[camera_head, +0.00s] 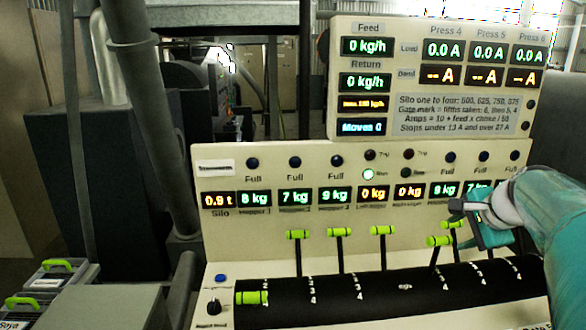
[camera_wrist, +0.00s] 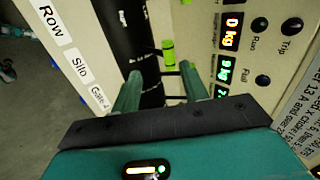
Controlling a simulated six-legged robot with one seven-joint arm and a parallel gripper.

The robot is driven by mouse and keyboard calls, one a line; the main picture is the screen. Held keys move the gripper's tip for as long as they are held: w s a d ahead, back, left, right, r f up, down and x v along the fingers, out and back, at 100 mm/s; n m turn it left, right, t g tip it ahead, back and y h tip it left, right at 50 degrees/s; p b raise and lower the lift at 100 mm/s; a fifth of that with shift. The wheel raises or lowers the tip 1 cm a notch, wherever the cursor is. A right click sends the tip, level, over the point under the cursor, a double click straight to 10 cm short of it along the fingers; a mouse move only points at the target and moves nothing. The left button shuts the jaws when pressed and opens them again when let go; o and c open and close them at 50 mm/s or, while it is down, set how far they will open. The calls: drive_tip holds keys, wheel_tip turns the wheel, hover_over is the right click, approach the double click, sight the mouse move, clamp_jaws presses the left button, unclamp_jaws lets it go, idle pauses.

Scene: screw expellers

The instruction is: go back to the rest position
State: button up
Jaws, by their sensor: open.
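My gripper (camera_head: 458,212) is at the right of the control panel (camera_head: 262,172) in the head view, close in front of the green-handled levers. In the wrist view its two teal fingers (camera_wrist: 160,78) are apart. A green lever handle (camera_wrist: 168,50) shows beyond the fingers, near the gap between them. I cannot tell whether a finger touches it. In the head view, a lever handle (camera_head: 439,240) is just below and left of the gripper, partly overlapping another behind it. My teal forearm hides the panel's right end.
More levers stand left of the gripper, with handles (camera_head: 298,234), (camera_head: 340,232) and (camera_head: 382,230) over the black curved console (camera_head: 370,305). An upper display board (camera_head: 440,75) rises behind. Green-handled bins (camera_head: 55,275) stand at the lower left. Open space lies in front of the panel.

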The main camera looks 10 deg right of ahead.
drive_tip(key=s+a+f+n+g, duration=0.1)
drive_tip(key=s+a+n, duration=0.25)
drive_tip(key=a, duration=0.55)
drive_tip(key=s+a+f+n+g, duration=0.1)
drive_tip(key=s+a+n, duration=0.3)
drive_tip(key=a, duration=0.5)
drive_tip(key=s+a+f+n, duration=0.7)
drive_tip(key=s+a+n, duration=0.3)
drive_tip(key=shift+n, duration=0.35)
